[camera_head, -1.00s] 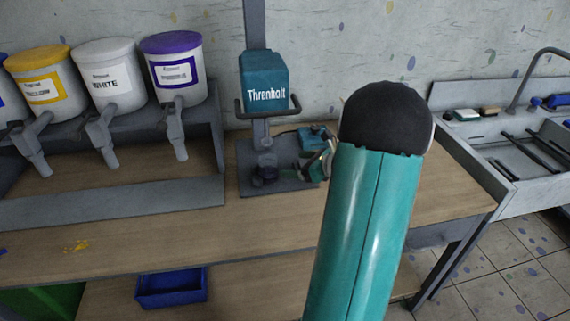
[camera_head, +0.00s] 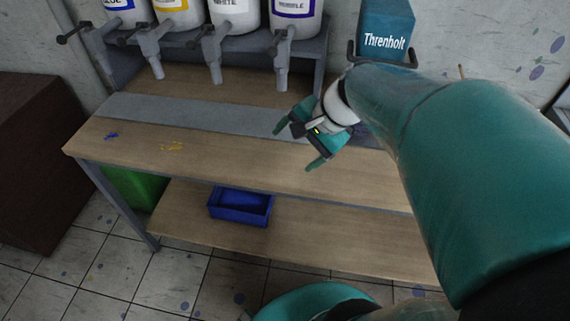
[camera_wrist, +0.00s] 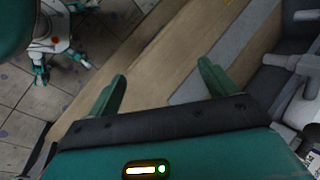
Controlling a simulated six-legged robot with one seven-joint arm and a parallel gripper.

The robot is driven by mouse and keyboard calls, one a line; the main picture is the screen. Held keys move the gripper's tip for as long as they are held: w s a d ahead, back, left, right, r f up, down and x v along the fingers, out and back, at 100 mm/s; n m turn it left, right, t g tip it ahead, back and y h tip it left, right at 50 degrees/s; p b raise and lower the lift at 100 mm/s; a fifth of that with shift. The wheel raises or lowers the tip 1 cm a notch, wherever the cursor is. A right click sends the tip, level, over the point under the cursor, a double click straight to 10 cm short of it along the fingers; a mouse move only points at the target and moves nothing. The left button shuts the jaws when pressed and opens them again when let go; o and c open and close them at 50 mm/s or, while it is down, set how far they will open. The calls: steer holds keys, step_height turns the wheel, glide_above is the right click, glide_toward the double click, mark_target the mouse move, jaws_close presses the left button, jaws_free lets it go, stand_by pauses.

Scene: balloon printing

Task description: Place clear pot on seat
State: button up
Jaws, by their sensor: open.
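My gripper (camera_head: 299,146) is open above the wooden bench top, left of the teal Threnholt machine (camera_head: 386,32) in the head view. In the wrist view its two teal fingers (camera_wrist: 161,74) are spread, with nothing between them. I cannot make out a clear pot in either current view. The lower part of the machine, where a seat could be, is hidden behind my arm in the head view.
The bench (camera_head: 230,163) has bare wood with blue and yellow paint spots. Paint dispensers with taps, including a white one (camera_head: 233,12), stand along the back. A blue tray (camera_head: 240,206) sits on the lower shelf (camera_head: 320,255). A dark brown box (camera_head: 35,150) stands at the left.

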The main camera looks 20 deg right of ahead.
steer(key=s+a+r+n+h, duration=0.1)
steer(key=s+a+n+h, duration=0.1)
steer(key=n, duration=0.4)
steer(key=s+a+r+n+t+h, duration=0.1)
steer(key=s+a+r+n+h, duration=0.1)
steer(key=s+a+n, duration=0.2)
steer(key=s+n, duration=0.2)
steer(key=s, duration=0.1)
steer(key=shift+r, duration=0.2)
steer(key=c, duration=1)
steer(key=shift+d, duration=0.15)
steer(key=shift+c, duration=0.4)
